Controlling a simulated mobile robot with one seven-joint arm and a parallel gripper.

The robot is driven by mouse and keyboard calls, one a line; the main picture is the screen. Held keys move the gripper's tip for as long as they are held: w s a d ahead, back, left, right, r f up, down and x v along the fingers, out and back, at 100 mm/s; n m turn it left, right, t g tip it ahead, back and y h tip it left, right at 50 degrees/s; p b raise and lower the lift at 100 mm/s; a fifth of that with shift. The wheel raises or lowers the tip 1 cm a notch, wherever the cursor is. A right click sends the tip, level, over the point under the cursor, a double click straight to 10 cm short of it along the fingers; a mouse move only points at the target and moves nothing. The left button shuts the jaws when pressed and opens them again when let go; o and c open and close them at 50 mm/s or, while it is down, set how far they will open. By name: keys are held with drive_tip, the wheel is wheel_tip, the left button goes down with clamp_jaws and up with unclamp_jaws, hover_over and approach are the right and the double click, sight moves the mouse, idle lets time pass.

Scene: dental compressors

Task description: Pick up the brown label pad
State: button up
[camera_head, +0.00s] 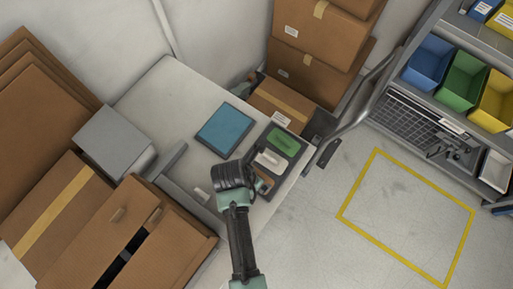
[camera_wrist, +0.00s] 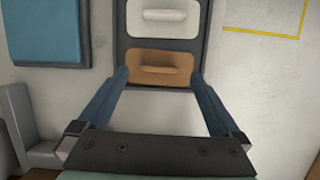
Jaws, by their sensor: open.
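The brown label pad (camera_wrist: 160,69) lies in the nearest compartment of a dark tray (camera_wrist: 119,42), with a raised brown handle across its top. In the head view the pad (camera_head: 266,181) shows only partly beside my wrist. My gripper (camera_wrist: 160,78) is open, its two blue fingers to the left and right of the pad's near part. Nothing is between the fingertips that I can see as gripped. In the head view my gripper is mostly hidden behind my own arm at the tray's near end.
A white pad (camera_head: 270,160) and a green pad (camera_head: 283,139) share the tray. A blue pad (camera_head: 225,130) lies left of it on the light table (camera_head: 165,95). A grey box (camera_head: 115,138) and cardboard boxes (camera_head: 97,232) stand left; stacked cartons (camera_head: 318,55) rise behind.

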drive_tip(key=shift+x, duration=1.3)
drive_tip(key=c, duration=1.3)
wheel_tip(320, 180, up, 10)
